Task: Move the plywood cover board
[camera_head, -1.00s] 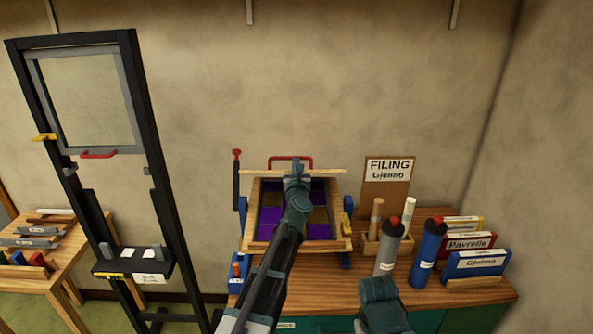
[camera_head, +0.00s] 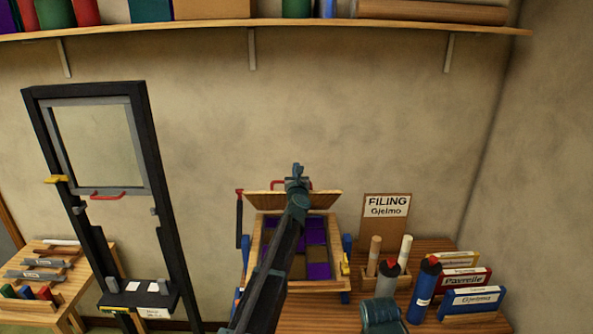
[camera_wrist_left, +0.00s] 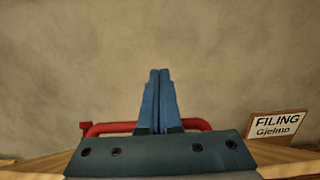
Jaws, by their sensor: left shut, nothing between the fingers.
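The plywood cover board (camera_head: 265,200) stands tilted at the back edge of the wooden tray frame (camera_head: 300,286), its face partly hidden by my left arm. Its red handle (camera_head: 277,185) shows on the far side; it also shows in the left wrist view (camera_wrist_left: 100,129). My left gripper (camera_head: 298,168) is shut and empty, above the board's top edge by the handle. In the left wrist view, its closed blue fingers (camera_wrist_left: 160,75) stand in front of the handle's middle; whether they touch it I cannot tell. The open frame shows purple and brown squares. My right gripper is not in view.
A tall black stand (camera_head: 165,220) with a pane is at left, beside a low table (camera_head: 70,285). A "FILING" board (camera_head: 386,212), rolls, bottles and labelled boxes (camera_head: 460,282) are at right. A shelf (camera_head: 200,27) runs above; the wall between is bare.

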